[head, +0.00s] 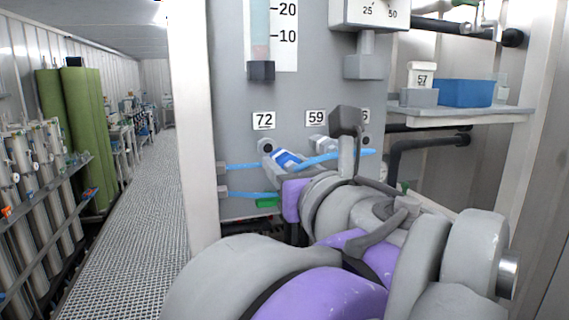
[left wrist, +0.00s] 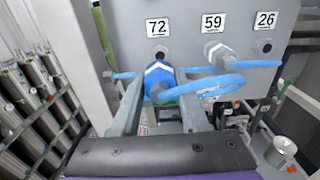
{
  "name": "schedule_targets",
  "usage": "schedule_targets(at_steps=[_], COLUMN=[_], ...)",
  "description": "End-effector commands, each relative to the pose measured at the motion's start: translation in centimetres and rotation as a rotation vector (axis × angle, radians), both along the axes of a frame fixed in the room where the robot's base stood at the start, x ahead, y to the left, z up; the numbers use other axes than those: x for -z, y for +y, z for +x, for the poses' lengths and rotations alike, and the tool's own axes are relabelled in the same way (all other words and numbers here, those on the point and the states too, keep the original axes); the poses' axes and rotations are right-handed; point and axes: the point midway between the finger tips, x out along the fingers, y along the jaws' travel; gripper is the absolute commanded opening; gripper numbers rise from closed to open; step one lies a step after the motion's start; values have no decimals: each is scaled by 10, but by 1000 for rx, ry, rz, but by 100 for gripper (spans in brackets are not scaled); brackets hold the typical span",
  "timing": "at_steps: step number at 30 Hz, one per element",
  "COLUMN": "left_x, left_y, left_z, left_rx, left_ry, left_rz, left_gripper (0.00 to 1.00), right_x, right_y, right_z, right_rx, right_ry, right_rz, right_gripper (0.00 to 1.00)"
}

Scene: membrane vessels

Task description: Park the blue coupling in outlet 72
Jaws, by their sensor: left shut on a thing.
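The blue coupling (head: 286,158), with a white band, is held between the fingers of my left gripper (head: 277,166). In the left wrist view the coupling (left wrist: 158,80) lies between both fingers (left wrist: 158,90), its far end pointing at the panel under the label 72 (left wrist: 158,27). Outlet 72 (head: 267,146) shows as a dark opening just beyond the coupling's end in the head view. I cannot tell whether the coupling touches it. A blue hose (left wrist: 215,86) loops from the coupling to the right. My right gripper is not in view.
Outlet 59 (left wrist: 218,54) holds a grey fitting; outlet 26 (left wrist: 267,47) is a bare dark opening. A shelf (head: 455,115) at right carries a blue bin (head: 466,93) and a container labelled 57 (head: 420,78). A grated walkway (head: 140,215) runs along the left.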

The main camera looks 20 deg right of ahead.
Motion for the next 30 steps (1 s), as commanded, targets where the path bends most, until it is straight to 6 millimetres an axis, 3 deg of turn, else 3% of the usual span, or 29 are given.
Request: schedule_targets(at_steps=[8,21,30], left_x=[0,0,1], left_y=[0,2,2], left_z=[5,43,57], left_rx=[-1,-2,0], left_ry=[0,-1,-1], left_rz=[0,0,0], left_gripper=[0,0,0], right_x=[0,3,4], right_y=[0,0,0], right_z=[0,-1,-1], right_rx=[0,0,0], right_ry=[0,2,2], right_rz=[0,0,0], right_gripper=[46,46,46])
